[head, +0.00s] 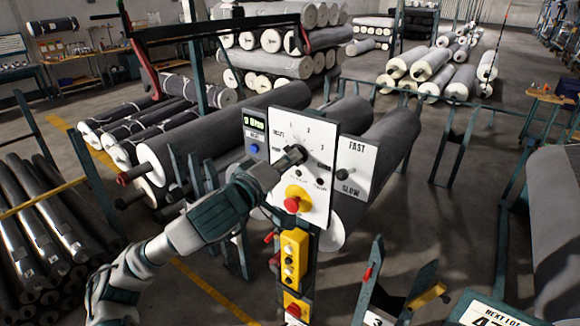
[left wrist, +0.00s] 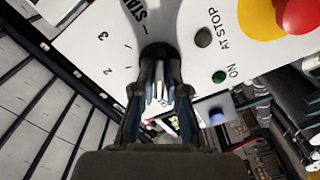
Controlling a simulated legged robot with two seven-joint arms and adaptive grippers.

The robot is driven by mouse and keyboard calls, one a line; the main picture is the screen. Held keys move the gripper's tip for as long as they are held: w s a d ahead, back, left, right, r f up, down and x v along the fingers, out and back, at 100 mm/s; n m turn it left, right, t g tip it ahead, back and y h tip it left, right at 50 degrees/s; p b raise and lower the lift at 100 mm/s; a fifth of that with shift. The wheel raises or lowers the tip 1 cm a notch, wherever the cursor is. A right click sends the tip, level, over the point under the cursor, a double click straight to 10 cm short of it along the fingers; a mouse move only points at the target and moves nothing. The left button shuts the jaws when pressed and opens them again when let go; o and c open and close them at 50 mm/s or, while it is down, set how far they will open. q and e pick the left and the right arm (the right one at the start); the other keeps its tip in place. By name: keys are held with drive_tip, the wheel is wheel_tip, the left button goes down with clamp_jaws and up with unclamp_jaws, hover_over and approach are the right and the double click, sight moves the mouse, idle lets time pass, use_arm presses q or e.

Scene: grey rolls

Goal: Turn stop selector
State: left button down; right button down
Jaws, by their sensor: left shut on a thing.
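The stop selector (left wrist: 158,52) is a dark round knob on a white panel (head: 318,190), with numbers and marks printed around it. In the head view my left gripper (head: 292,156) reaches the knob from the lower left and hides part of it. In the left wrist view my left gripper (left wrist: 158,85) has its two fingers shut on the knob, with a pale narrow part between them. The exact direction of the selector's pointer is hard to read. My right gripper is not in view.
A red stop button (head: 292,204) on yellow sits just below the knob. A FAST/SLOW plate (head: 352,170) with a lever is at the right, a small green display (head: 254,122) at the left. A yellow button box (head: 293,256) hangs below. Grey rolls (head: 220,135) lie behind.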

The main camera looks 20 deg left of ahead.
use_arm(q)
drive_tip(key=shift+f+m+b, duration=0.25)
drive_tip(key=shift+m+b, duration=0.1)
drive_tip(key=shift+m, duration=1.4)
drive_tip(key=shift+f+m+b, duration=0.2)
drive_tip(key=shift+m+b, duration=0.15)
drive_tip(key=shift+m, duration=1.4)
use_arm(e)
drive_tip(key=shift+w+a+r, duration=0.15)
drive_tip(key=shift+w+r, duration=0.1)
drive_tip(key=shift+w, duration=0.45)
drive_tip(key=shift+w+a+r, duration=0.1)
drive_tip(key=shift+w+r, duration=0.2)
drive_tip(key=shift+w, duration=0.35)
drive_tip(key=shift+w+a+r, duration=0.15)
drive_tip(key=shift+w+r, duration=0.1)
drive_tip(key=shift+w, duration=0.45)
use_arm(q)
drive_tip(key=c, duration=1.4)
unclamp_jaws()
drive_tip(key=shift+o, duration=1)
drive_tip(key=shift+w+r, duration=0.1)
drive_tip(key=shift+a, duration=0.1)
drive_tip(key=shift+r, duration=0.1)
